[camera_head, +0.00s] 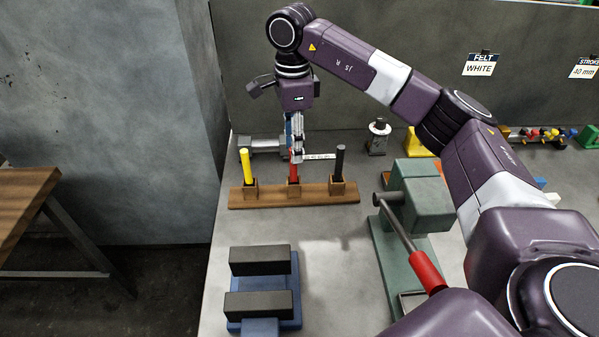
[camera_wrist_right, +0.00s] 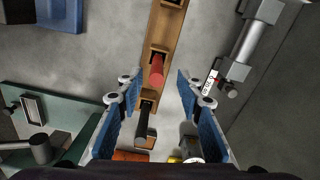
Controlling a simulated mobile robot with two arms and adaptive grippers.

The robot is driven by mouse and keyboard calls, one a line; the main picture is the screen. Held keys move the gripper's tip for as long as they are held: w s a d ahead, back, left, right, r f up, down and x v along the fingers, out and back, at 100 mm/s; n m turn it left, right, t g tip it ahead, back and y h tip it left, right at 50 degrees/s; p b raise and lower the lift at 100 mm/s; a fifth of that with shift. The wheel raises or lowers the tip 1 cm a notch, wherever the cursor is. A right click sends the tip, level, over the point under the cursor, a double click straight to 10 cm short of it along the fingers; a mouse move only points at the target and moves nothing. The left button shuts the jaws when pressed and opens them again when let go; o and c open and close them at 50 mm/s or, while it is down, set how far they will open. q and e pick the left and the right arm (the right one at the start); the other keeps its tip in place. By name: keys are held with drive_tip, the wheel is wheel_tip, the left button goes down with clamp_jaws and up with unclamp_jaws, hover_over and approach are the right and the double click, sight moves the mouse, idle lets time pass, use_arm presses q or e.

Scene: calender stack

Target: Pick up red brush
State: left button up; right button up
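The red brush (camera_head: 293,171) stands upright in the middle slot of a wooden rack (camera_head: 262,197), between a yellow brush (camera_head: 246,165) and a black brush (camera_head: 339,162). My right gripper (camera_head: 297,156) points down over it in the head view and hides its upper part. In the right wrist view, the blue-padded fingers (camera_wrist_right: 158,76) are open, with the red brush (camera_wrist_right: 157,72) showing between the fingertips, apart from both. The black brush (camera_wrist_right: 142,124) shows nearer the lower edge of that view. My left gripper is not in view.
A green machine (camera_head: 425,196) with a red-handled lever (camera_head: 427,271) stands right of the rack. A blue block with dark bars (camera_head: 262,304) lies in front. A grey cylinder (camera_head: 264,145) lies behind the rack. Bare table lies between rack and blue block.

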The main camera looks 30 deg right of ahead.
sight(293, 180)
drive_tip(key=shift+f, duration=0.5)
drive_tip(key=f, duration=0.2)
drive_tip(key=f+p, duration=0.1)
drive_tip(key=f, duration=0.1)
drive_tip(key=f+p, duration=0.1)
drive_tip(key=f, duration=0.1)
drive_tip(key=shift+s+a, duration=0.2)
drive_tip(key=shift+a, duration=0.05)
drive_tip(key=shift+f, duration=0.35)
drive_tip(key=shift+c, duration=0.3)
clamp_jaws()
